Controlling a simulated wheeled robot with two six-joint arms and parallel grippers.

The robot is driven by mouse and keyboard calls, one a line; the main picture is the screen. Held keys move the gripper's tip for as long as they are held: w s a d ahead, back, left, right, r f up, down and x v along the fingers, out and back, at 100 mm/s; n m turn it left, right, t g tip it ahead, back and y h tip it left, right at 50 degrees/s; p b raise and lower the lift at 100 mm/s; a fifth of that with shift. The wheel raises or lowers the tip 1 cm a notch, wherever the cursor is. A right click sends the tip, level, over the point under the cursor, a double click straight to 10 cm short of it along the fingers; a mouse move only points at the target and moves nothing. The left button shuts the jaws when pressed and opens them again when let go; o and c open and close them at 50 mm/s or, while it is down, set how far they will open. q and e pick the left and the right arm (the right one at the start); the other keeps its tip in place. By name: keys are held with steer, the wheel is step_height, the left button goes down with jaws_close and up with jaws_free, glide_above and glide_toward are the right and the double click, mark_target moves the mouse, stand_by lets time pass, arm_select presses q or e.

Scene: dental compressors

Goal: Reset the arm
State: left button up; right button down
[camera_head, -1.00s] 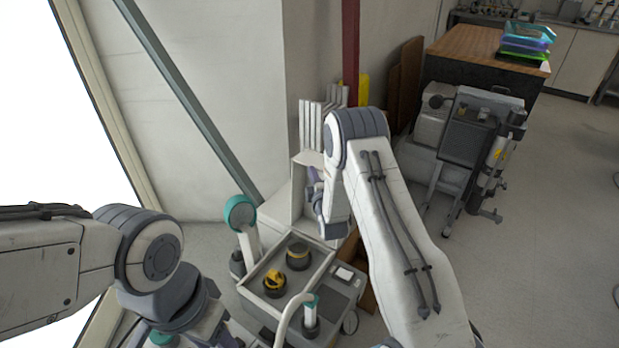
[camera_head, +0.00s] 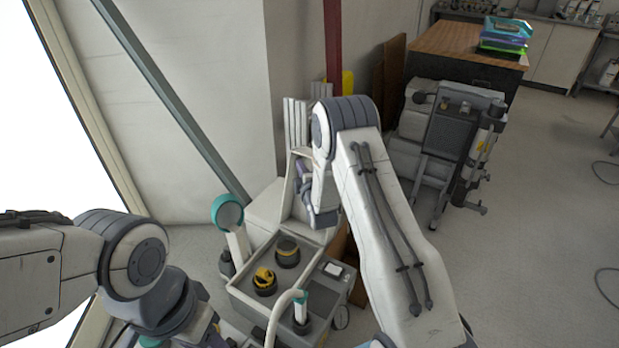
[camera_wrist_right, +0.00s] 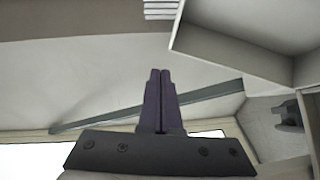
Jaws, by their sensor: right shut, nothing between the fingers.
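My right arm (camera_head: 375,220) reaches forward in the middle of the head view, bent at its grey elbow-like joint. Its gripper (camera_head: 303,178) shows partly as purple fingers in front of an open white box-like housing. In the right wrist view the two dark purple fingers (camera_wrist_right: 160,75) are pressed together with nothing between them. My left arm (camera_head: 75,270) comes in from the left edge, folded low. Its gripper is mostly hidden at the bottom edge, so its jaws cannot be read.
A grey compressor cart (camera_head: 250,302) with two black-and-yellow round parts stands below the right gripper. Another machine (camera_head: 450,140) stands to the right, before a wood-topped cabinet (camera_head: 445,38). A wall and slanted beam (camera_head: 170,100) are at left. The floor (camera_head: 530,230) at right is largely open.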

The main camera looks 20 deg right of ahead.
steer(key=s+r, duration=0.2)
steer(key=s, duration=0.7)
steer(key=s+a+r+m+g+y, duration=0.2)
steer(key=s+a+g, duration=0.2)
steer(key=a, duration=0.5)
steer(key=s+a+r+m+g+y, duration=0.15)
steer(key=s+a+g, duration=0.25)
steer(key=a, duration=0.6)
steer(key=s+a+r+m+g, duration=0.1)
steer(key=s+r+m+g, duration=0.15)
steer(key=s, duration=0.75)
steer(key=s+r+m+g, duration=0.1)
steer(key=s+g, duration=0.2)
steer(key=s, duration=0.7)
steer(key=s+a+r+m+g, duration=0.1)
steer(key=s+r+g, duration=0.15)
steer(key=s, duration=0.75)
step_height(320, 180, up, 15)
steer(key=p, duration=1.6)
steer(key=shift+w+g+h, duration=0.25)
steer(key=shift+g+h, duration=0.1)
steer(key=shift+g, duration=0.05)
steer(key=shift+f, duration=0.1)
